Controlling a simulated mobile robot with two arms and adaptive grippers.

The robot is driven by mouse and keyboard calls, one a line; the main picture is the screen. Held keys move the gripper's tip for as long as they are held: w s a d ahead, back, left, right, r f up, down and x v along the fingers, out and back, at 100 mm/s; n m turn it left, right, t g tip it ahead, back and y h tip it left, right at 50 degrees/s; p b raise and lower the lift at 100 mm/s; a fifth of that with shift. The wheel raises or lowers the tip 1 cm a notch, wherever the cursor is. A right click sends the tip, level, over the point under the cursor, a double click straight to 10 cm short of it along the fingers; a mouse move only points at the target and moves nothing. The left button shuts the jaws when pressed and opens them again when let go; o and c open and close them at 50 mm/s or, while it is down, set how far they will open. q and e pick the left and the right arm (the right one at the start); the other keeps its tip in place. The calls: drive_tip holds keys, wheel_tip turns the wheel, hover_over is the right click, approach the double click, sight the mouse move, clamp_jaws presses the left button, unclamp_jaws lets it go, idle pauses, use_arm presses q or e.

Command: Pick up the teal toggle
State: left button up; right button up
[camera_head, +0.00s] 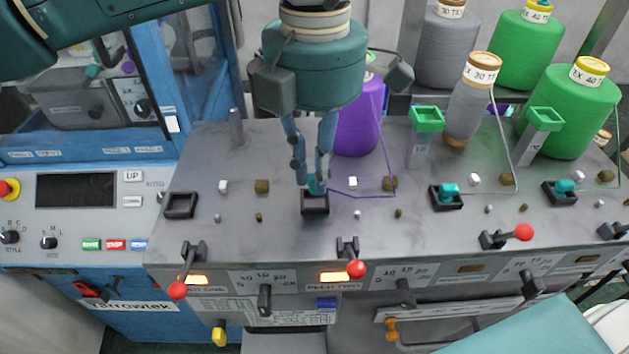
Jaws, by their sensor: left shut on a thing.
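My left gripper (314,180) points down over the grey machine top, its two blue fingers shut on a teal toggle (316,184). That toggle is at a black square socket (315,203); the fingers partly hide it, and I cannot tell whether it is still seated or just lifted. A second teal toggle (449,191) sits in a black socket to the right. A third teal toggle (564,186) sits in a socket at the far right. An empty black socket (180,205) is on the left. My right gripper does not show.
A purple yarn cone (358,122) stands just behind my gripper, its thread running across the top beside the socket. Green and grey cones stand at the back right. Red-knobbed levers (356,268) line the front edge. A blue control cabinet is on the left.

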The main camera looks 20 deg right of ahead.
use_arm(q)
wheel_tip(320, 180, up, 17)
drive_tip(key=shift+r, duration=0.1)
idle(0.3)
